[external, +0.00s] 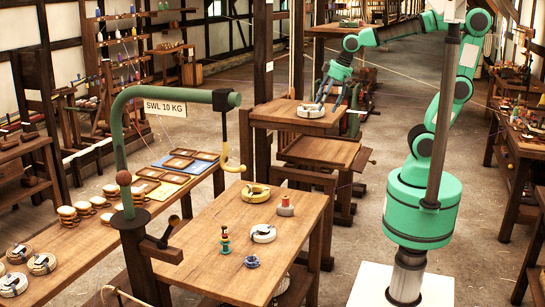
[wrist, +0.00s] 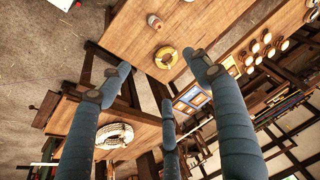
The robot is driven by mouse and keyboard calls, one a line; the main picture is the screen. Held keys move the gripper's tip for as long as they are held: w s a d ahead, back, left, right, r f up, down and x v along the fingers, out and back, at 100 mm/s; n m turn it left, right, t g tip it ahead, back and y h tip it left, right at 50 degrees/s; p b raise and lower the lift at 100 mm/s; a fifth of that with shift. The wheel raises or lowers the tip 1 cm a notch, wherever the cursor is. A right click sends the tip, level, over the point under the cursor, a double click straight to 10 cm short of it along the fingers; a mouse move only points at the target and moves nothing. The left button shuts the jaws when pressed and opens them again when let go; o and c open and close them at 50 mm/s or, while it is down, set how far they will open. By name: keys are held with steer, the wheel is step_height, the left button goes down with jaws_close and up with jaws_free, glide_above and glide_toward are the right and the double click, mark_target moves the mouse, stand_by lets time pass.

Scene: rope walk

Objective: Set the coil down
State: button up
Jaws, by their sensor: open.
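A whitish rope coil (external: 311,110) lies flat on the small square wooden stand (external: 270,113) in the external view. It also shows in the wrist view (wrist: 114,135), between my left-hand and middle fingers in the picture. My gripper (external: 329,101) is just above and to the right of the coil, pointing down. In the wrist view my gripper (wrist: 160,84) has its blue-grey fingers spread wide, with nothing held between them. Whether a finger touches the coil cannot be told.
A front table (external: 205,235) holds a yellow coil (external: 255,192), a white coil (external: 263,233) and small spools. A green hook post (external: 125,190) labelled SWL 10 KG stands beside it. A lower wooden stand (external: 320,151) is just in front of the square stand.

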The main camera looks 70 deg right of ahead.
steer(key=s+d+t, duration=0.1)
steer(key=s+d, duration=0.7)
steer(key=s, duration=0.5)
steer(key=shift+s+d+f+n+h, duration=0.2)
steer(key=shift+d+n+h, duration=0.1)
steer(key=shift+h, duration=0.1)
stand_by(0.5)
